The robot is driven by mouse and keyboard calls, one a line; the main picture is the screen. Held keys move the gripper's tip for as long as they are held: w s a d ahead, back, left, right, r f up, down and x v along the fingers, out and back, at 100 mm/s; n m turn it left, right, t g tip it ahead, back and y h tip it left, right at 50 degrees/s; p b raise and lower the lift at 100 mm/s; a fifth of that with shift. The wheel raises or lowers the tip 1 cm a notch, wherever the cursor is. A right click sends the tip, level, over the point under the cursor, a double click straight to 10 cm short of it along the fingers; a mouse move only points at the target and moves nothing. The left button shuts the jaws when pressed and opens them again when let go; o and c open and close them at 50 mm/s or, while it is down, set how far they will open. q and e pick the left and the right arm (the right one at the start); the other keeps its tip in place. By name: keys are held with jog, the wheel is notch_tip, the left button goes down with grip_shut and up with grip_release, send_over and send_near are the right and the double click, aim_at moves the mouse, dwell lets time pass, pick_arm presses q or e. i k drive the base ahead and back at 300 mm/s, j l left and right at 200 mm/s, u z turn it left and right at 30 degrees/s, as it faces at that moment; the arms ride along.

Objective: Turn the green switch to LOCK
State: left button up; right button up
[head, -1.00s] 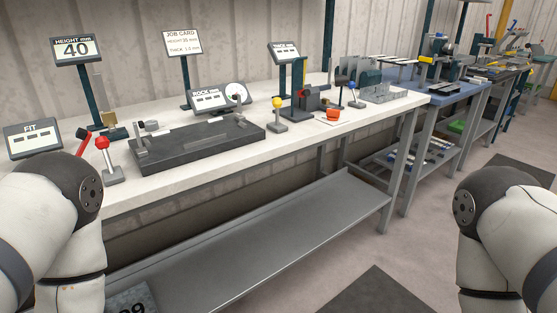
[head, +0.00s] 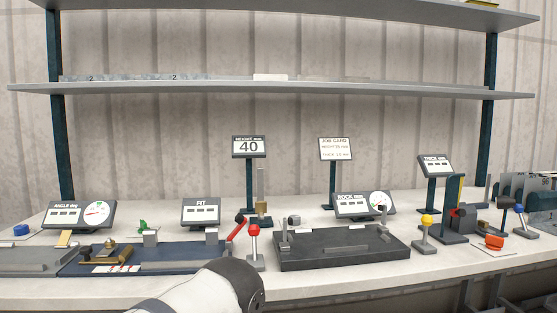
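A small green part (head: 143,225), which looks like the green switch, is at the back of the dark blue fixture plate (head: 190,257) on the left of the bench. It is small in the head view, and I cannot read which way it points or any LOCK label. A grey block stands just to its right. One of my arm links reaches in from the bottom middle, in front of the plate's right end. Neither of my grippers is in view.
The white bench (head: 330,273) holds a dark grey fixture (head: 345,258), a red-knobbed lever (head: 253,240), a yellow-knobbed lever (head: 426,228) and several displays, including FIT (head: 201,212) and ANGLE (head: 80,215). Grey shelves (head: 290,90) run above the bench. The bench's front strip is mostly clear.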

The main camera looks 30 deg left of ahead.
aim_at(144, 225)
jog(key=k+j+u, duration=0.15)
jog(key=u, duration=1.6)
